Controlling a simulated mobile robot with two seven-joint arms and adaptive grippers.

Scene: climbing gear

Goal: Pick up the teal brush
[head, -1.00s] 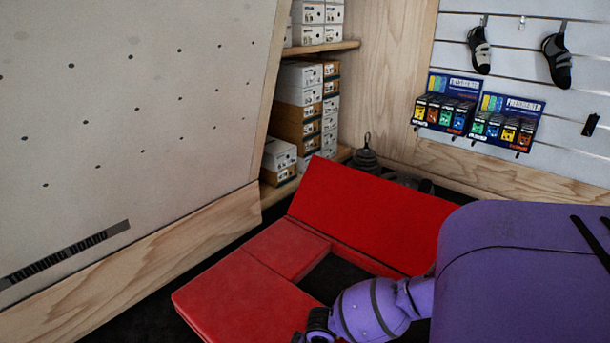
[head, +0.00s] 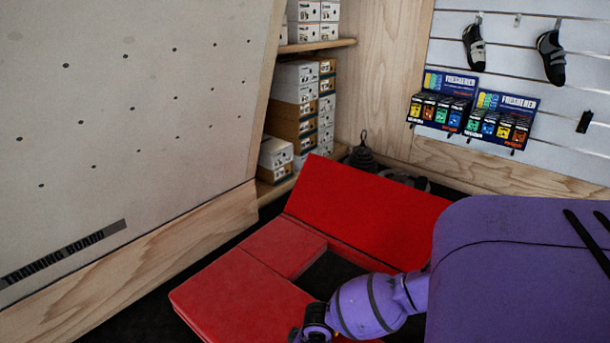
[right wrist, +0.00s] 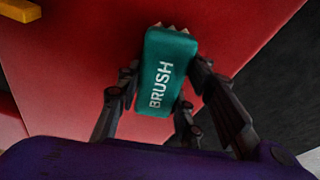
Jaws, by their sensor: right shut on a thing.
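The teal brush (right wrist: 165,78), a block with "BRUSH" in white letters and pale bristle tips at its far end, sits between the fingers of my right gripper (right wrist: 165,90) in the right wrist view. The fingers are shut on it from both sides. Red padding lies behind the brush; I cannot tell whether the two touch. In the head view my purple right arm reaches over the red mat, with its gripper cut off at the bottom edge and the brush not visible there. My left gripper is in neither view.
The red folding mat (head: 240,290) lies on the dark floor, one panel raised. A leaning training board (head: 120,120) stands left. Shelves of shoe boxes (head: 300,85) stand behind, beside wall-hung shoes (head: 551,57) and product displays (head: 440,100). A yellow object (right wrist: 20,9) shows in the wrist view.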

